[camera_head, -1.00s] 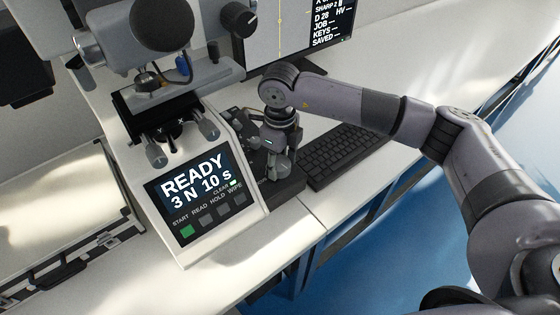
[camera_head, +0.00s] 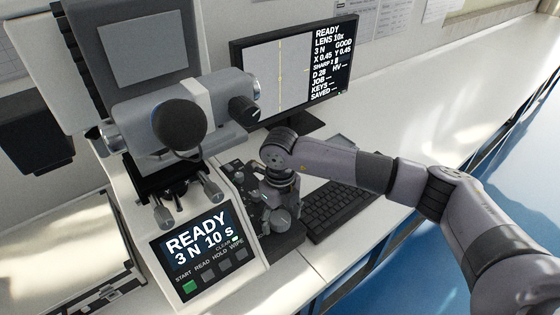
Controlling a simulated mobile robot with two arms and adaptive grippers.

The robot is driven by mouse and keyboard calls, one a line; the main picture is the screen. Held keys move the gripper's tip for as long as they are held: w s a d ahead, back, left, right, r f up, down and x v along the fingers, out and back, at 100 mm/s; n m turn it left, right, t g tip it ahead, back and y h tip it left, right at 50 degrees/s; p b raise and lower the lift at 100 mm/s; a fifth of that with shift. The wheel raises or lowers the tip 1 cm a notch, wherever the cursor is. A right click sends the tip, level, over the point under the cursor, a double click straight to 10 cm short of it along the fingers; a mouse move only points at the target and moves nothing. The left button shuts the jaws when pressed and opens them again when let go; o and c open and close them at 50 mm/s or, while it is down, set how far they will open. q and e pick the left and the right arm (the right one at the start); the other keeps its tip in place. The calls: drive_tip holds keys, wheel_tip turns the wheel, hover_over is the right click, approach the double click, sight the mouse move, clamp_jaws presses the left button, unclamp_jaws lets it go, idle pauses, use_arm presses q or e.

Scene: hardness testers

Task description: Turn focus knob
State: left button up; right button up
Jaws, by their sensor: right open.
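The hardness tester (camera_head: 150,110) stands at the left, with a lit panel (camera_head: 197,245) reading READY, 3 N, 10 s. Dark round knobs sit on its upper body: a large one (camera_head: 180,125) at the front and a smaller one (camera_head: 244,109) on the right side. I cannot tell which knob is the focus knob. My right gripper (camera_head: 278,212) points down over a dark control box (camera_head: 285,240) beside the tester. It is open; its fingers are small and partly merge with the box's parts, so contact is unclear. My left gripper is out of view.
A monitor (camera_head: 278,75) behind shows READY, LENS 10x, GOOD and a low SHARP bar. A black keyboard (camera_head: 340,210) lies right of the control box, partly under my right arm. The white bench (camera_head: 430,105) is clear at the back right.

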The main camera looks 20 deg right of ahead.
sight(280, 217)
drive_tip(key=m+p, duration=0.8)
drive_tip(key=shift+s+r, duration=0.1)
drive_tip(key=shift+r, duration=0.25)
drive_tip(key=shift+m, duration=0.7)
wheel_tip(280, 217, up, 17)
drive_tip(key=b, duration=0.4)
drive_tip(key=shift+f, duration=0.15)
